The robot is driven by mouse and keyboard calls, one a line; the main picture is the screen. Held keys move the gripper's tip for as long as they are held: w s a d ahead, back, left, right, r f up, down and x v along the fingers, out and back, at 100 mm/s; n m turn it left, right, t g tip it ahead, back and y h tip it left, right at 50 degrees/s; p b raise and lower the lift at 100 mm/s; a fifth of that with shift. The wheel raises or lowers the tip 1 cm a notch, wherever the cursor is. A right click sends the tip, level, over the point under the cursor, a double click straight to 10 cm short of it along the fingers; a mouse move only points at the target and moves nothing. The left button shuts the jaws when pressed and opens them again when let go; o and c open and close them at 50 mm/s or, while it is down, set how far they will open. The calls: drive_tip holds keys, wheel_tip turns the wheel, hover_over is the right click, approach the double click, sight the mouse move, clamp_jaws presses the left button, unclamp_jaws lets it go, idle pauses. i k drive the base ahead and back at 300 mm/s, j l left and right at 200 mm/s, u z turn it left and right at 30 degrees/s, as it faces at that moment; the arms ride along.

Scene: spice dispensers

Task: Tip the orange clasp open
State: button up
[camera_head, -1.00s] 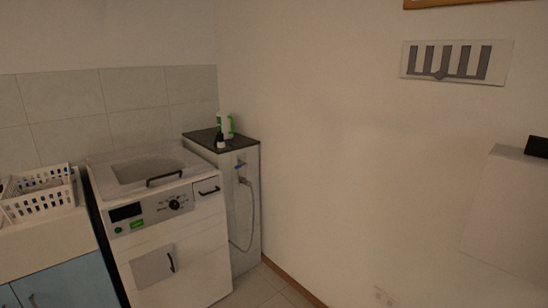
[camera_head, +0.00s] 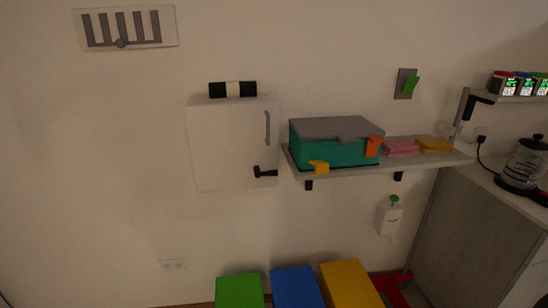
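The orange clasp (camera_head: 374,147) is on the front right of a teal box (camera_head: 330,153) with a grey lid (camera_head: 335,128). The lid is down on the box. The box stands on a wall shelf (camera_head: 410,160) right of the picture's middle. The clasp looks upright against the box front; its exact latch position is too small to tell. A yellow piece (camera_head: 319,167) sits at the box's lower front left. My gripper is not in view.
A white wall cabinet (camera_head: 231,143) with a black handle hangs left of the shelf. Pink (camera_head: 400,147) and yellow (camera_head: 434,145) blocks lie right of the box. Green (camera_head: 240,292), blue (camera_head: 297,287) and yellow (camera_head: 348,283) boxes stand below. A kettle (camera_head: 525,163) is at far right.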

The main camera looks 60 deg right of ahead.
sight(372, 143)
drive_tip(key=z, duration=1.6)
drive_tip(key=k+j, duration=0.2)
drive_tip(key=k+z, duration=0.05)
